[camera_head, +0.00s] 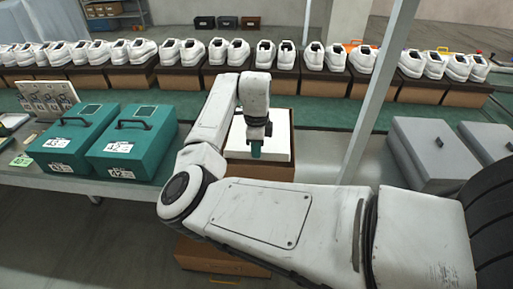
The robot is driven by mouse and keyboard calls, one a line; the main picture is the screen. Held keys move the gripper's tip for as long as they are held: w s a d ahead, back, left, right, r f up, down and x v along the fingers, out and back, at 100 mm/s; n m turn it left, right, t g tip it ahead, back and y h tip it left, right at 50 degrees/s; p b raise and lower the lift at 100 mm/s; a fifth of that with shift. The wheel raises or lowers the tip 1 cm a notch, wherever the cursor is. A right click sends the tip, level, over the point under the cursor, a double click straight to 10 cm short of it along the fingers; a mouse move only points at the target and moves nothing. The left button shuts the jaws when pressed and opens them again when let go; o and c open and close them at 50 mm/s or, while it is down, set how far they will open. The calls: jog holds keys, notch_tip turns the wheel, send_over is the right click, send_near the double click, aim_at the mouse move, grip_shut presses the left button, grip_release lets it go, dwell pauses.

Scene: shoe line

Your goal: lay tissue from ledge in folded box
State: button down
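A brown box (260,171) stands in the middle, just beyond my arm. A flat white sheet or lining (277,140) covers its top; I cannot tell whether this is the tissue or the box itself. My gripper (256,147) points down over the white surface. A small teal piece shows at its tip; I cannot tell whether it is part of the gripper or something held. The fingers are too small to read. My arm hides the box's left and front parts. No separate tissue on a ledge can be made out.
Two teal cases (133,144) stand on the left bench, beside a board with holes (47,97). Grey cases (432,148) stand at right. A row of white shoes on brown boxes (325,82) lines the back. A slanted grey post (380,90) rises right of the box.

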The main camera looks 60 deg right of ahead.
aim_at(257, 176)
jog(key=shift+f+b, duration=2.75)
jog(key=shift+f, duration=2.65)
jog(key=shift+s+a+f, duration=0.15)
jog(key=shift+f, duration=0.55)
jog(key=shift+b, duration=0.35)
jog(key=c, duration=1.3)
grip_release()
jog(key=shift+f, duration=0.1)
jog(key=shift+o, duration=0.2)
jog(key=r, duration=1.2)
jog(key=shift+w+r, duration=0.2)
jog(key=shift+r, duration=0.1)
